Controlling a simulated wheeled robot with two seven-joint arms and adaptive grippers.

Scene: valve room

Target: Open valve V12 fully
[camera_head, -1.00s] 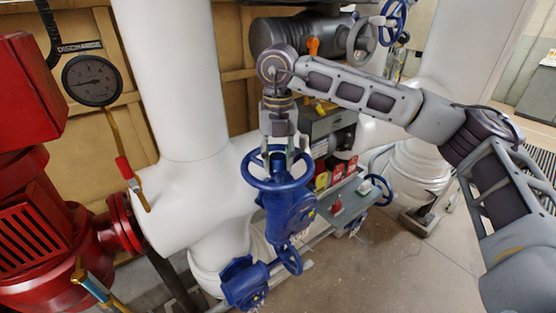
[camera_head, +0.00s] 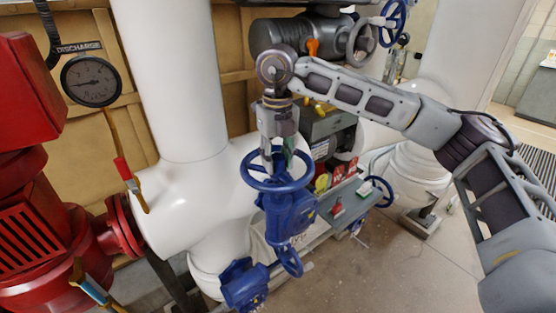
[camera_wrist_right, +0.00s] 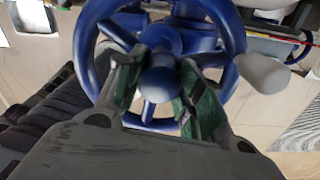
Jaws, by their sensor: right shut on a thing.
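A blue handwheel (camera_head: 280,187) lies roughly level on top of a blue valve body (camera_head: 290,213) in the head view, beside a large white pipe. I cannot read a V12 label on it. My right gripper (camera_head: 277,160) points down at the wheel's centre from above. In the right wrist view, its two green-padded fingers (camera_wrist_right: 160,76) stand on either side of the wheel's round blue hub (camera_wrist_right: 158,86) and are shut on it. The wheel's rim (camera_wrist_right: 85,55) and spokes show around the fingers. My left gripper is not in view.
A red pump (camera_head: 30,220) and a pressure gauge (camera_head: 90,80) stand at the left. Other blue handwheels are below (camera_head: 289,261), at the right (camera_head: 377,192) and at the top (camera_head: 392,20). A grey shelf (camera_head: 340,205) with small items lies right of the valve.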

